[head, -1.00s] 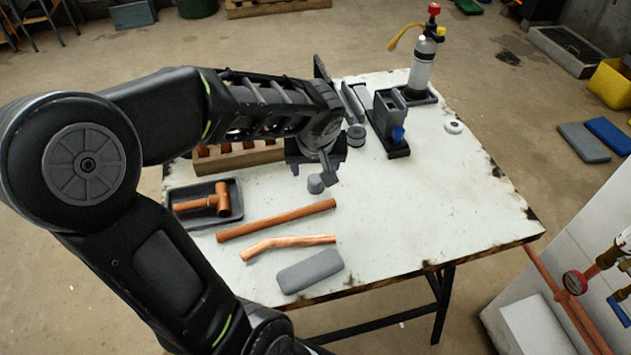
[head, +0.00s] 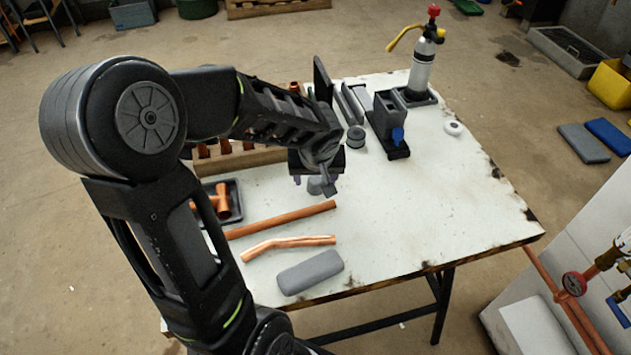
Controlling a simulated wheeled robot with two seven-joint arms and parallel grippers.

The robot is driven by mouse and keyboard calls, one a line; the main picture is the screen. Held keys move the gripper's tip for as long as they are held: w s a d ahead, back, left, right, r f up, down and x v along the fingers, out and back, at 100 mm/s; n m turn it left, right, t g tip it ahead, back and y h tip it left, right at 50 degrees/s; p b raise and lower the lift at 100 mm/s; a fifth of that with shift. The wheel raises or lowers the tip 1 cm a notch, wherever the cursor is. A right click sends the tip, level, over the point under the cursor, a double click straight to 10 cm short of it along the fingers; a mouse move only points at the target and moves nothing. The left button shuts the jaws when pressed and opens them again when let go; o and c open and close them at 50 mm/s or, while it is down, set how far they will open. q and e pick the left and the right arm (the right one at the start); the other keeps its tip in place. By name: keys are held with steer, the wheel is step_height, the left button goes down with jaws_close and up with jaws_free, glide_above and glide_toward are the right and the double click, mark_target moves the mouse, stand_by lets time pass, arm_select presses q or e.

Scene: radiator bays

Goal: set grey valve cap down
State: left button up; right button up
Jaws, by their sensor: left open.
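A small grey valve cap (head: 315,186) is at the white table's surface, just beyond the copper pipes. My left gripper (head: 313,182) hangs over it, pointing down. Its fingers are apart, one to each side of the cap, and partly cover it. I cannot tell whether a finger touches the cap. My right gripper is not in view.
A copper pipe (head: 283,219), a bent copper pipe (head: 288,245) and a grey block (head: 310,272) lie nearer the front. A dark tray (head: 237,196) with a copper tee is left. A grey roll (head: 356,137) and dark holder (head: 388,118) stand behind.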

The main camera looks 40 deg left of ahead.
arm_select(q)
steer(key=shift+x, duration=1)
steer(key=shift+r, duration=0.1)
jaws_close()
